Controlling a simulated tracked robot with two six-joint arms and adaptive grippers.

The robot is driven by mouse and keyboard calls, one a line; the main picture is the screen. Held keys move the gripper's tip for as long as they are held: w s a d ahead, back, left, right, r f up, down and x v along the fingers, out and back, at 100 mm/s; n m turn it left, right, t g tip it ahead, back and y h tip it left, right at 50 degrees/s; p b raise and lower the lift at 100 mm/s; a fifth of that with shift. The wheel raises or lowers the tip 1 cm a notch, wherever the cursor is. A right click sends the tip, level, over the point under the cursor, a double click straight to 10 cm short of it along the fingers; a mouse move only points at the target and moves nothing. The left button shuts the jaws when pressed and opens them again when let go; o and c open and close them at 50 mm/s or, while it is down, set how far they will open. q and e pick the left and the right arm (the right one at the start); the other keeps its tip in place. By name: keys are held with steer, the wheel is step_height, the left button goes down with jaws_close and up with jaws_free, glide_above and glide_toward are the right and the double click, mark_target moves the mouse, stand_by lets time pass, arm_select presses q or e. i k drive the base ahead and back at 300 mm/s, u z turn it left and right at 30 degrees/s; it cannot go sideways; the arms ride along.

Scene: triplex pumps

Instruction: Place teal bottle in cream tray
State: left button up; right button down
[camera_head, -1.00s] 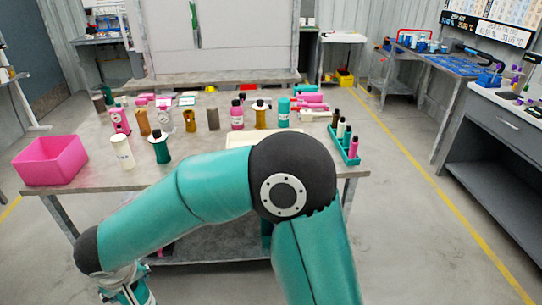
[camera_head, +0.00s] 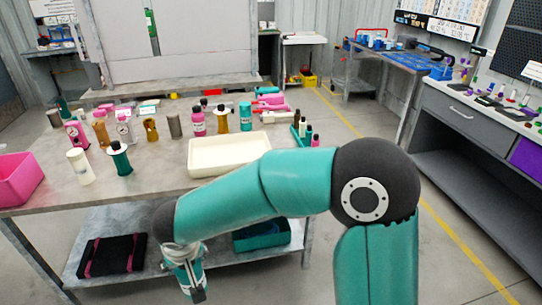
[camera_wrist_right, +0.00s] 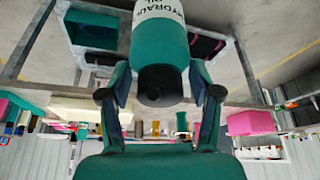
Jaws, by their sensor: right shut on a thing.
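The teal bottle (camera_wrist_right: 160,45), with a white label reading "hydraulic oil" and a black cap, is held between the fingers of my right gripper (camera_wrist_right: 160,88) in the wrist view. Its far end is cut off by the top edge. In the head view my right gripper (camera_head: 196,290) hangs low in front of the table, and the bottle is hard to make out there. The cream tray (camera_head: 228,152) lies on the table's front right part, above and right of the gripper in the picture. It looks empty; my arm covers its front right corner. My left gripper is not in view.
A grey table (camera_head: 60,195) carries several bottles, including a dark green one (camera_head: 119,160) and a teal cylinder (camera_head: 246,116) behind the tray. A teal rack (camera_head: 298,133) with small bottles stands right of the tray. A pink bin (camera_head: 14,180) is at the left edge.

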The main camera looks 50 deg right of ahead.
mark_target(231, 157)
steer(key=z, duration=0.75)
steer(key=i, duration=1)
